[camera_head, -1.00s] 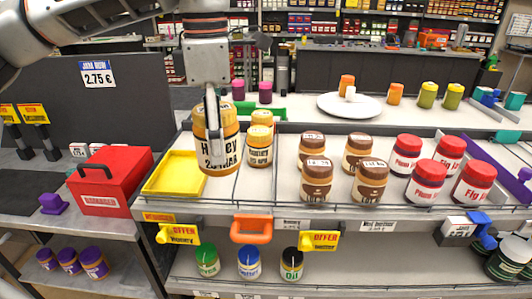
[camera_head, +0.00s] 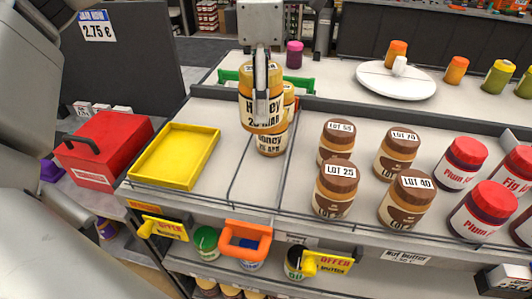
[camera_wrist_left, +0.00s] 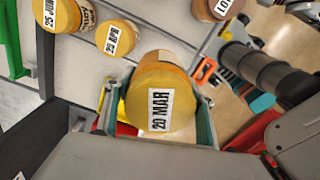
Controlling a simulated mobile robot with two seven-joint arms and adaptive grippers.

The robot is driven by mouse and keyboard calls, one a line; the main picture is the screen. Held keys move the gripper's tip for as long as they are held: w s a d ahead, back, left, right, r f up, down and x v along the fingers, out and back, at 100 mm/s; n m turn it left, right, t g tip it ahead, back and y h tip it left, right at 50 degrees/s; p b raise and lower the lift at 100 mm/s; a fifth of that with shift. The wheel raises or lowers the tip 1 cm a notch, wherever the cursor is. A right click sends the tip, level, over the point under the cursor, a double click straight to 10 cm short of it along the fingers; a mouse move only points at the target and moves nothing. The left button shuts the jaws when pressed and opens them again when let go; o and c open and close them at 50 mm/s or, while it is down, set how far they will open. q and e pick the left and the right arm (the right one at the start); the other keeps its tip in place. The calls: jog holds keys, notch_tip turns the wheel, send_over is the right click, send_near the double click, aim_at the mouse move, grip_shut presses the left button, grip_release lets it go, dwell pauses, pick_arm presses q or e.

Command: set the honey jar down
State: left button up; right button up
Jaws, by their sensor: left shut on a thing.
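My left gripper (camera_head: 261,108) is shut on a honey jar (camera_head: 247,112) with a yellow-orange lid and a label reading Honey, 20 MAR. In the left wrist view, the gripper's fingers (camera_wrist_left: 158,112) stand on either side of this jar's lid (camera_wrist_left: 150,85). The jar is upright and looks raised above the shelf. In the head view it partly covers two other honey jars, a front one (camera_head: 271,146) and a rear one (camera_head: 289,97). These show in the left wrist view with lids marked 29 APR (camera_wrist_left: 117,38) and 25 JUN (camera_wrist_left: 62,14).
A yellow tray (camera_head: 158,172) and a red box (camera_head: 100,150) stand to the left. Brown-lidded nut butter jars (camera_head: 335,190) and red-lidded jars (camera_head: 478,213) stand to the right. Thin wire dividers separate the lanes. A green bracket (camera_head: 302,84) sits behind the honey jars.

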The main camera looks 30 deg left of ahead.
pick_arm(q)
notch_tip(320, 180, down, 16)
jog(key=shift+w+r, duration=0.1)
jog(key=shift+r, duration=0.15)
dwell(0.4)
jog(key=shift+f+b, duration=0.2)
jog(key=shift+b, duration=0.1)
jog(key=o, duration=1.2)
notch_tip(320, 180, up, 12)
jog(key=shift+r, duration=0.2)
